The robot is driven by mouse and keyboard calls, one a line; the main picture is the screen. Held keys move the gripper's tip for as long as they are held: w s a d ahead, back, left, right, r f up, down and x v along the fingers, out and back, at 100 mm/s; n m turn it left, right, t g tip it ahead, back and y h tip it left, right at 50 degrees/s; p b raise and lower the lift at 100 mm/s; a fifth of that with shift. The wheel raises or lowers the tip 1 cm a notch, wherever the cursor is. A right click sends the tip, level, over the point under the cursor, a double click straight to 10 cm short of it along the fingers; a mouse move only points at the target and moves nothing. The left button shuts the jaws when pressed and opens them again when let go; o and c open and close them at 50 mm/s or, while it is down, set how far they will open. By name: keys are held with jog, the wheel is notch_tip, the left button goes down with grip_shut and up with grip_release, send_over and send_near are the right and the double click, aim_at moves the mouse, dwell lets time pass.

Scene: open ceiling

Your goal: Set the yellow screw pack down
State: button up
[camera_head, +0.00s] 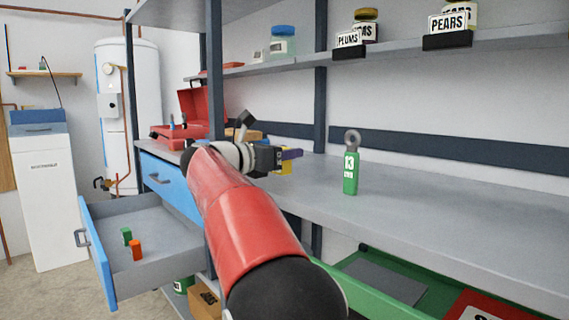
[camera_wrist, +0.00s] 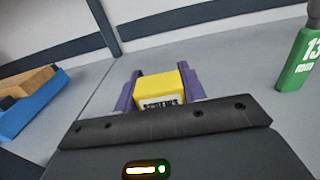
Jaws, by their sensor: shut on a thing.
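The yellow screw pack (camera_wrist: 163,84) is a small yellow box with a white label with dark print. It sits between the purple fingers of my gripper (camera_wrist: 160,90), which are shut on it. In the head view the pack (camera_head: 284,167) shows partly behind my gripper (camera_head: 290,155), over the left part of the grey workbench top (camera_head: 420,203). I cannot tell whether the pack touches the bench.
A green 13 mm wrench holder (camera_head: 350,172) stands upright on the bench to the right. A blue tray with a wooden block (camera_wrist: 28,100) lies to the left. A blue drawer (camera_head: 100,255) is open, with green and orange packs inside. A shelf with jars (camera_head: 450,47) hangs above.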

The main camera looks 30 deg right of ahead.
jog(key=shift+f, duration=0.65)
jog(key=shift+f+b, duration=0.25)
jog(key=shift+b, duration=0.05)
jog(key=o, duration=1.1)
jog(key=shift+r, duration=0.1)
jog(key=shift+r+p, duration=0.3)
jog(key=shift+p, duration=0.1)
jog(key=s+a+b, duration=0.1)
jog(key=a, duration=1.1)
jog(key=shift+s+f, duration=0.15)
jog(key=shift+s, duration=0.25)
